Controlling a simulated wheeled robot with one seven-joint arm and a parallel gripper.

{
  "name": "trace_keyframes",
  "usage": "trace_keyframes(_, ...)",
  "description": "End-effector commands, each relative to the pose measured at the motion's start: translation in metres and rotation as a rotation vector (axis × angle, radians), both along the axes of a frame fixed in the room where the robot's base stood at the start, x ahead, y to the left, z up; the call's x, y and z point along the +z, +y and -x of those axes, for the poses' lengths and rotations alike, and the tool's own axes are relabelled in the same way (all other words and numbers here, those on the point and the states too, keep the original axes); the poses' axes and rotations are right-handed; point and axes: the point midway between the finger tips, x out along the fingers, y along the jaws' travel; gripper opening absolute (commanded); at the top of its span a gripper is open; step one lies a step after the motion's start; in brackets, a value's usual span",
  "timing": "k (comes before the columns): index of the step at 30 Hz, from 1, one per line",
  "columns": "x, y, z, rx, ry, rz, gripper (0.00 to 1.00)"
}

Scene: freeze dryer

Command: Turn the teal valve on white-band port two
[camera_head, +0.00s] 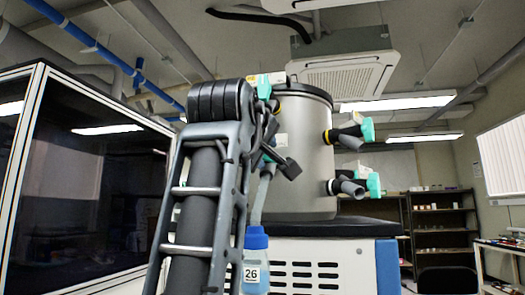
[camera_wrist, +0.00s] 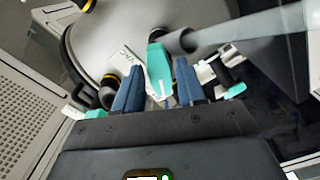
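In the wrist view, my gripper (camera_wrist: 160,75) has its two blue fingers apart, one on each side of a teal valve handle (camera_wrist: 160,68). A narrow gap seems to show beside the handle; firm contact cannot be made out. A grey port tube (camera_wrist: 182,41) is just beyond the handle, and a white tag with lettering (camera_wrist: 130,62) is beside it. In the head view, my arm hides the fingertips and most of this port. Teal valves at the drum's right side are the upper valve (camera_head: 368,130) and lower valve (camera_head: 374,184). No port number is readable.
The grey steel drum (camera_head: 300,150) stands on a white vented cabinet (camera_head: 310,265). A blue-capped bottle labelled 26 (camera_head: 256,265) is beside my arm. A dark-glass enclosure (camera_head: 80,180) stands close at left. Another teal-ended port (camera_wrist: 235,90) is right of my fingers.

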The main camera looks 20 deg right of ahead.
Motion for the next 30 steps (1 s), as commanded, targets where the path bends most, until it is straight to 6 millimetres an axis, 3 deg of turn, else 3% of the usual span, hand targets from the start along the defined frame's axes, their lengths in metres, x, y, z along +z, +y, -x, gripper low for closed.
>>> trace_keyframes(12,-0.0002,0.0003,0.0002,0.000,0.000,0.000,0.00)
trace_keyframes(30,-0.0002,0.0009,-0.0002,0.001,-0.090,-0.124,0.00)
